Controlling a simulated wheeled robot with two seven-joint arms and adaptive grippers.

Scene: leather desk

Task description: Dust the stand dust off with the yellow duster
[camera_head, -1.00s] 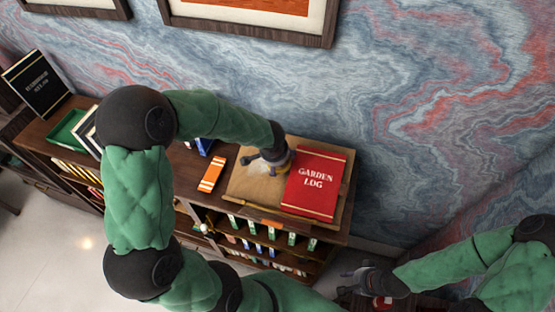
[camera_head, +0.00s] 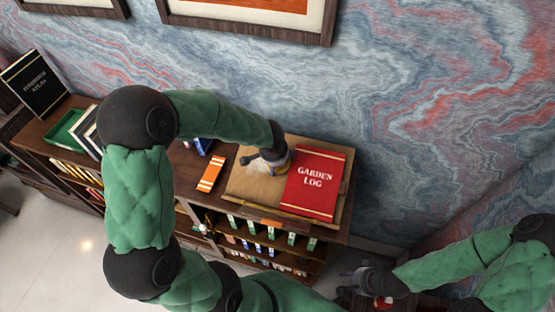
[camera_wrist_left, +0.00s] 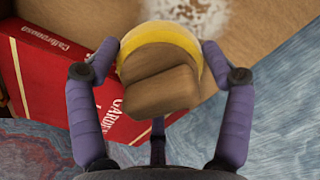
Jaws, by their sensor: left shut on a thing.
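The stand is a tan sloped board (camera_head: 240,188) on top of the shelf unit, with a red Garden Log book (camera_head: 318,185) on its right part. A pale dust patch (camera_head: 261,167) lies on the board, and it shows as white specks in the left wrist view (camera_wrist_left: 200,14). My left gripper (camera_head: 262,158) is over the board beside the book. In the left wrist view my left gripper (camera_wrist_left: 160,62) is shut on the yellow duster (camera_wrist_left: 150,35), which has a brown handle. My right gripper (camera_head: 362,282) is low at the right; its fingers are too small to read.
An orange striped book (camera_head: 211,174) lies left of the stand. A green tray (camera_head: 66,132) and a black book (camera_head: 40,82) are further left. Framed pictures (camera_head: 250,18) hang on the marbled wall behind. Shelves below hold several small books. A small red object (camera_head: 383,302) is near my right gripper.

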